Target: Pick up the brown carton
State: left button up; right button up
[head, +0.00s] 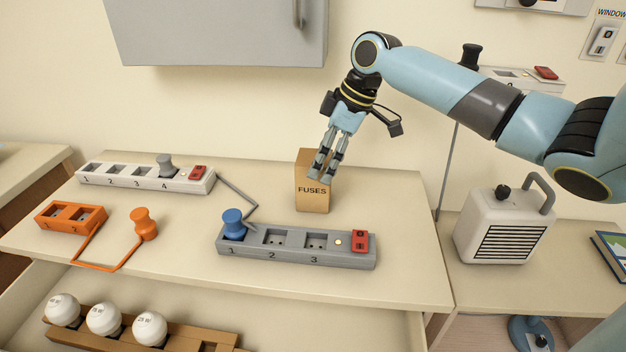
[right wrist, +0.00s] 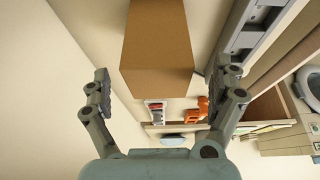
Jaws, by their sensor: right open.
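The brown carton (head: 312,198) stands upright on the cabinet top, near the wall, with the word FUSES on its front. My right gripper (head: 322,176) hangs over the carton in the head view and covers part of its upper front. In the right wrist view the carton (right wrist: 157,45) shows beyond and between the two spread fingers of my right gripper (right wrist: 165,88). No finger is seen closed on it; how far the fingertips are from it is hard to tell. My left gripper is not in view.
A grey power strip (head: 300,252) with a blue plug (head: 233,222) lies in front of the carton. A white strip (head: 140,179), an orange block (head: 71,215) and an orange plug (head: 145,224) are to the left. A grey wall cabinet (head: 220,35) hangs above. A heater (head: 504,226) stands right.

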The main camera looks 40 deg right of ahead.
jog(key=x, duration=0.4)
jog(key=shift+w+r, duration=0.15)
jog(key=shift+w, duration=0.1)
jog(key=c, duration=0.4)
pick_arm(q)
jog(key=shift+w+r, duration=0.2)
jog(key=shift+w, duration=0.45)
pick_arm(e)
jog(key=c, duration=0.8)
